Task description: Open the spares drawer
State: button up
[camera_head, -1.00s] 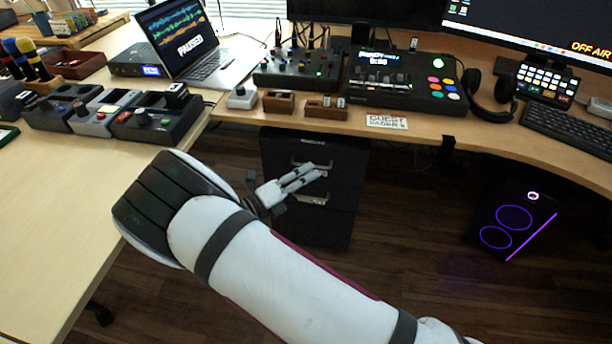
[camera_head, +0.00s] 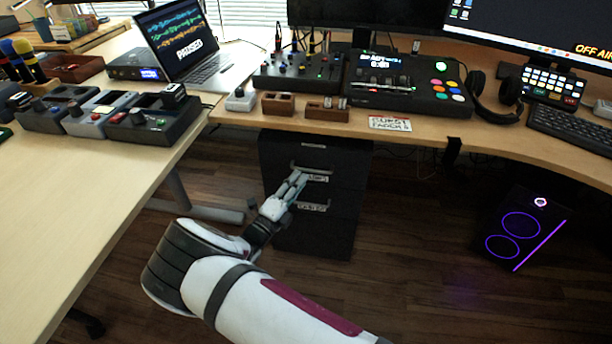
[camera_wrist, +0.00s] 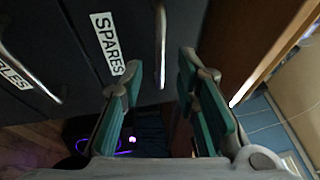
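A dark drawer cabinet (camera_head: 338,232) stands under the desk. Its spares drawer has a metal bar handle (camera_head: 312,169) and a white label; the wrist view shows the SPARES label (camera_wrist: 107,42) and the handle (camera_wrist: 161,45) clearly. The drawer looks closed. My gripper (camera_head: 299,177) is at the cabinet front, by this handle. In the wrist view my gripper (camera_wrist: 160,75) has its two teal-padded fingers apart, with the handle bar showing between the fingertips. I cannot tell whether a finger touches it.
The cables drawer handle (camera_head: 313,206) is just below. The desk edge (camera_wrist: 262,65) runs close beside my gripper in the wrist view. A PC tower (camera_head: 520,228) with purple lights stands at right. The left desk (camera_head: 90,215) is beside my arm. Floor between is clear.

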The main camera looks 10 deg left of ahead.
jog(key=shift+b+x, duration=0.35)
jog(key=shift+x, duration=1.9)
grip_shut()
